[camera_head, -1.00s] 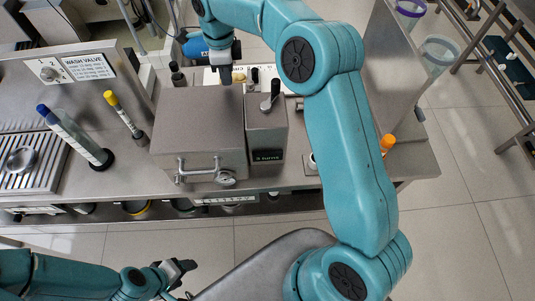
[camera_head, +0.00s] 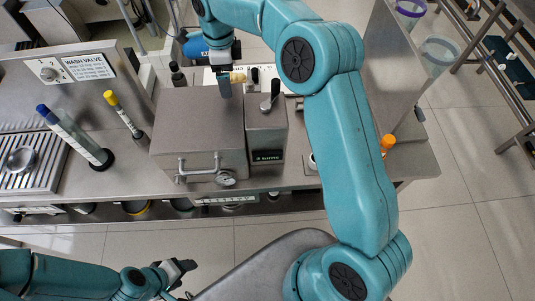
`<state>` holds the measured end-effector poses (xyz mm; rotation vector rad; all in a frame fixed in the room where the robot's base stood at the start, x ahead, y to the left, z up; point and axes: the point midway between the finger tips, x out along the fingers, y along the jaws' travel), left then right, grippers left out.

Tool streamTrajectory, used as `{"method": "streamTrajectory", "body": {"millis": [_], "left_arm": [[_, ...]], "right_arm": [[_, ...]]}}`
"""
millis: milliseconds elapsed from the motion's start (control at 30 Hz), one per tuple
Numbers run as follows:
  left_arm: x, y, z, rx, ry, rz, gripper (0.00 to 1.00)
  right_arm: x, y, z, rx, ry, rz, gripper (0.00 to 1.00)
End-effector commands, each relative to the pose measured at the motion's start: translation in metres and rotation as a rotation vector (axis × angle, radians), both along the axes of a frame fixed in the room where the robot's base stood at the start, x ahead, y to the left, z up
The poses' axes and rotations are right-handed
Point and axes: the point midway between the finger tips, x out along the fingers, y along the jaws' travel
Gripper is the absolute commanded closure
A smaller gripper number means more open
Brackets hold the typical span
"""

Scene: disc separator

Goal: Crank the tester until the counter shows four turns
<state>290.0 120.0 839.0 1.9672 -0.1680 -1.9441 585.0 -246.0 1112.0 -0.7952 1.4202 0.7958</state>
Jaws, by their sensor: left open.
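The tester looks to be the small grey box (camera_head: 266,130) fixed to the right side of a larger grey steel housing (camera_head: 198,125). A short dark crank (camera_head: 270,98) with an upright knob sits on its top. A small black counter window (camera_head: 267,156) is on its front; its pale characters are too small to read surely. My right gripper (camera_head: 225,88) points down over the housing's back edge, left of the crank and apart from it; its finger gap does not show clearly. My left gripper (camera_head: 182,269) is open and empty, low in front of the bench.
A cream knob (camera_head: 238,77) stands close beside my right gripper. Tubes with blue (camera_head: 75,137) and yellow (camera_head: 124,115) caps stand left on the bench. A handle and gauge (camera_head: 226,179) are on the housing's front. An orange-capped item (camera_head: 387,143) is at right.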

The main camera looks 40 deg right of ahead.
Motion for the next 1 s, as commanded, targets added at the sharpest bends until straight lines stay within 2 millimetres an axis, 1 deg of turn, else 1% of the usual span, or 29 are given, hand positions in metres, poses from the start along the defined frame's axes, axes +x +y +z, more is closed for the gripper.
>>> {"method": "streamTrajectory", "body": {"millis": [100, 167, 500, 600, 733, 1000], "left_arm": [[0.0, 0.0, 0.0, 0.0, 0.0, 0.0, 0.39], [0.0, 0.0, 0.0, 0.0, 0.0, 0.0, 0.39], [0.0, 0.0, 0.0, 0.0, 0.0, 0.0, 0.39], [0.0, 0.0, 0.0, 0.0, 0.0, 0.0, 0.39], [0.0, 0.0, 0.0, 0.0, 0.0, 0.0, 0.39], [0.0, 0.0, 0.0, 0.0, 0.0, 0.0, 0.39]], "right_arm": [[0.0, 0.0, 0.002, -0.001, -0.001, 0.0, 0.06], [0.001, 0.0, 0.008, 0.0, -0.002, 0.0, 0.06], [0.001, 0.0, 0.063, 0.0, -0.004, 0.0, 0.06], [0.001, 0.0, 0.074, 0.0, -0.002, 0.0, 0.06], [0.0, 0.0, 0.08, 0.0, 0.0, 0.0, 0.06], [0.0, 0.0, 0.08, 0.0, 0.0, 0.0, 0.06]]}}
